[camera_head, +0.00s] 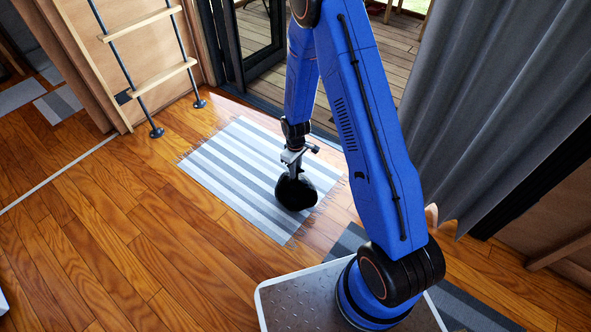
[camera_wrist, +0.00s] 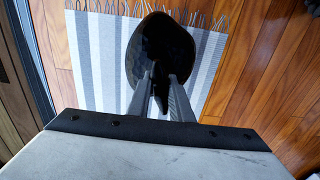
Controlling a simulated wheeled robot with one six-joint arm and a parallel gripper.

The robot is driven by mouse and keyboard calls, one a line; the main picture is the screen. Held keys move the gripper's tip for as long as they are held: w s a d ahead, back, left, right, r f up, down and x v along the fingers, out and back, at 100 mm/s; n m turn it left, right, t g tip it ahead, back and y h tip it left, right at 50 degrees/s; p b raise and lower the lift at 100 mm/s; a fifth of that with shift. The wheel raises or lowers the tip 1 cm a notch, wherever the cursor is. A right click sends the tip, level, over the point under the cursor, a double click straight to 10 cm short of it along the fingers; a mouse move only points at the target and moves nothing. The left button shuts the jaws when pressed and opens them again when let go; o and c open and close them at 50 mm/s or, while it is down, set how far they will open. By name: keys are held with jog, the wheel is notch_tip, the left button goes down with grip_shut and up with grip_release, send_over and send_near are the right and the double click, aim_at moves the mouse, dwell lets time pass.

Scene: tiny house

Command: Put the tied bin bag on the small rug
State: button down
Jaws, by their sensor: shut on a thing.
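The tied bin bag (camera_head: 296,192) is black and rounded, with its knot upward. My gripper (camera_head: 291,170) is shut on its top and points down. In the wrist view the bag (camera_wrist: 160,45) sits between and beyond the two fingers of my gripper (camera_wrist: 160,88). The small rug (camera_head: 225,170) is striped grey and white with fringed ends and lies flat on the wood floor. The bag is over the rug's right part in the head view; I cannot tell whether it touches the rug. The rug also shows behind the bag in the wrist view (camera_wrist: 95,60).
A ladder (camera_head: 140,50) stands at the upper left, and an open glass door (camera_head: 260,30) lies beyond the rug. A grey curtain (camera_head: 490,110) hangs at the right. Another striped rug (camera_head: 350,240) lies partly behind my base. The wood floor (camera_head: 120,240) at the left is clear.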

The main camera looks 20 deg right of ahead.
jog(key=shift+f, duration=0.1)
jog(key=c, duration=1.6)
grip_release()
notch_tip(320, 180, up, 12)
jog(key=shift+r, duration=0.25)
jog(key=s+d+r+m+t, duration=0.15)
jog(key=s+r, duration=0.35)
jog(key=r, duration=0.7)
jog(key=s+d+r+m+t, duration=0.15)
jog(key=s+r, duration=0.35)
jog(key=r, duration=0.7)
jog(key=s+d+r+m, duration=0.1)
jog(key=s+r, duration=0.3)
jog(key=s, duration=0.3)
jog(key=s+d+r+m+t, duration=0.1)
jog(key=s+r, duration=0.3)
jog(key=s, duration=0.4)
jog(key=s+d+r+m, duration=0.2)
jog(key=s+r, duration=0.2)
jog(key=s, duration=0.4)
jog(key=shift+s+r+t, duration=0.15)
jog(key=shift+s+t, duration=0.05)
jog(key=shift+t, duration=0.2)
